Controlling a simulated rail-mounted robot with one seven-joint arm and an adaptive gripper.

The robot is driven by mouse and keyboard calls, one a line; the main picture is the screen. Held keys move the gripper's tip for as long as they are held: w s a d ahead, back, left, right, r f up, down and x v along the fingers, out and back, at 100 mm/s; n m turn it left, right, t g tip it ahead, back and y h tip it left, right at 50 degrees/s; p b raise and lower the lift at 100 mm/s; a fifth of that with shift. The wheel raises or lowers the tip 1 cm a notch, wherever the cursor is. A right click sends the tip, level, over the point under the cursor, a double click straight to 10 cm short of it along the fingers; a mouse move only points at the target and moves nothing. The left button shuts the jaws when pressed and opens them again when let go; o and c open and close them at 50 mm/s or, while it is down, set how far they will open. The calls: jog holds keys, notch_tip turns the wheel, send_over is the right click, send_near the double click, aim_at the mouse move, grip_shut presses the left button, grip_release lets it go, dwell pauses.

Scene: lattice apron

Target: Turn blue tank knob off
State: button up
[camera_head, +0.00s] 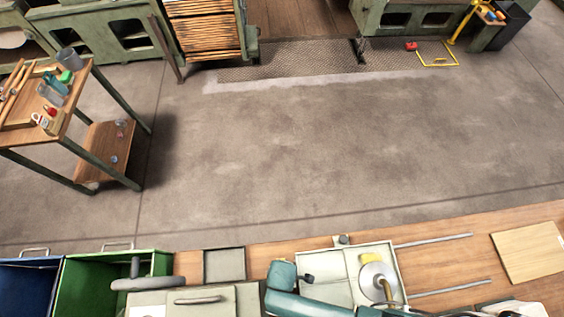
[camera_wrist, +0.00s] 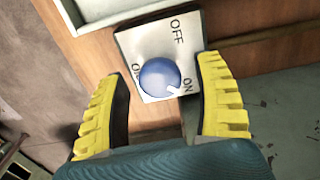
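In the wrist view, a round blue knob (camera_wrist: 159,77) sits on a light grey square plate (camera_wrist: 189,44). The plate is marked OFF at the top and ON at the lower right, with another, partly covered label at the left. A white pointer on the knob's lower right edge points towards the lower right ON. My gripper (camera_wrist: 165,74) is open, its two yellow ribbed fingers on either side of the knob with gaps between; I see no contact. I cannot make out the knob in the head view.
The plate is on a wooden panel (camera_wrist: 83,55) beside a grey-green surface (camera_wrist: 270,90). In the head view, a bench (camera_head: 440,236) runs along the bottom, with a green bin (camera_head: 75,290) and a blue bin (camera_head: 28,285) at left. A side table (camera_head: 75,125) stands upper left; the middle floor is clear.

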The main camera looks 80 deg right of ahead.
jog(key=c, duration=1.2)
jog(key=shift+n, duration=0.3)
jog(key=n+p, duration=0.2)
jog(key=n, duration=0.2)
jog(key=shift+r, duration=0.1)
jog(key=n+p, duration=0.1)
jog(key=n, duration=0.3)
jog(key=shift+n, duration=0.4)
jog(key=n+p, duration=0.1)
jog(key=n, duration=0.3)
jog(key=shift+s, duration=0.1)
jog(key=shift+n, duration=2.3)
